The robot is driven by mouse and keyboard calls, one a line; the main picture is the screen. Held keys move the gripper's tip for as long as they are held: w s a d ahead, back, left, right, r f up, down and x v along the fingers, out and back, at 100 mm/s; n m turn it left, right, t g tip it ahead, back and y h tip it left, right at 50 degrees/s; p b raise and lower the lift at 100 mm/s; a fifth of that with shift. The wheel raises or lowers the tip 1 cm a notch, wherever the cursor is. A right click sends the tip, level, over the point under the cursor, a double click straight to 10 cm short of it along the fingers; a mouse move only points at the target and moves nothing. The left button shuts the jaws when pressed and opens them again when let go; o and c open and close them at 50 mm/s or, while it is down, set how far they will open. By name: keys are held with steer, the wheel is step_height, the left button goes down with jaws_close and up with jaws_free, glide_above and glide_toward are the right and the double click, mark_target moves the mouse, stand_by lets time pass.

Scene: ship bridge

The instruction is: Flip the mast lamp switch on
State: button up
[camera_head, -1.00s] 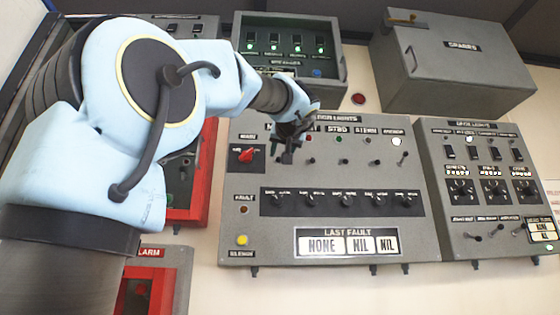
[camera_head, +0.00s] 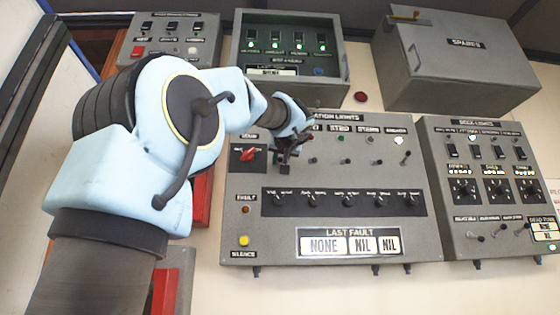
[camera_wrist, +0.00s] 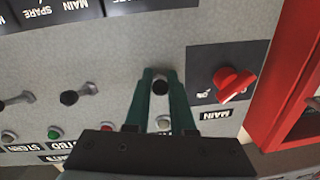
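The navigation lights panel (camera_head: 440,222) fills the middle of the head view, with a row of toggle switches. My gripper (camera_head: 285,168) is at its upper left, just right of the red main knob (camera_head: 248,155). It covers the mast switch and its lamp in that view. In the wrist view, which shows the panel upside down, the mast toggle (camera_wrist: 160,86) sits between the two teal fingertips of my gripper (camera_wrist: 160,78). The fingers are close on both sides of it; whether they touch is unclear. A pale lamp (camera_wrist: 163,122) shows between the fingers; whether it is lit is unclear.
Neighbouring toggles (camera_wrist: 78,93) lie left of the fingers in the wrist view. The red main knob (camera_wrist: 232,84) and a red-framed box (camera_wrist: 282,80) lie to the right. A deck lights panel (camera_head: 488,240) and spares box (camera_head: 450,75) are on the head view's right.

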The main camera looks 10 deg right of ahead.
jaws_close()
steer(key=shift+r+p, duration=0.2)
steer(key=shift+p, duration=0.35)
steer(key=r+g+p, duration=0.1)
steer(key=p, duration=0.2)
steer(key=shift+s+p, duration=0.1)
steer(key=shift+p, duration=0.3)
steer(key=r+g+p, duration=0.1)
steer(key=g+p, duration=0.1)
steer(key=p, duration=0.3)
steer(key=g+p, duration=0.1)
steer(key=p, duration=0.3)
steer(key=g+p, duration=0.2)
steer(key=p, duration=0.2)
steer(key=shift+r+p, duration=0.35)
steer(key=g+p, duration=0.1)
steer(key=p, duration=0.1)
steer(key=shift+g+p, duration=0.3)
steer(key=shift+p, duration=0.05)
steer(key=shift+f+p, duration=0.1)
steer(key=shift+p, duration=0.45)
steer(key=shift+f+g, duration=0.1)
steer(key=shift+g, duration=0.2)
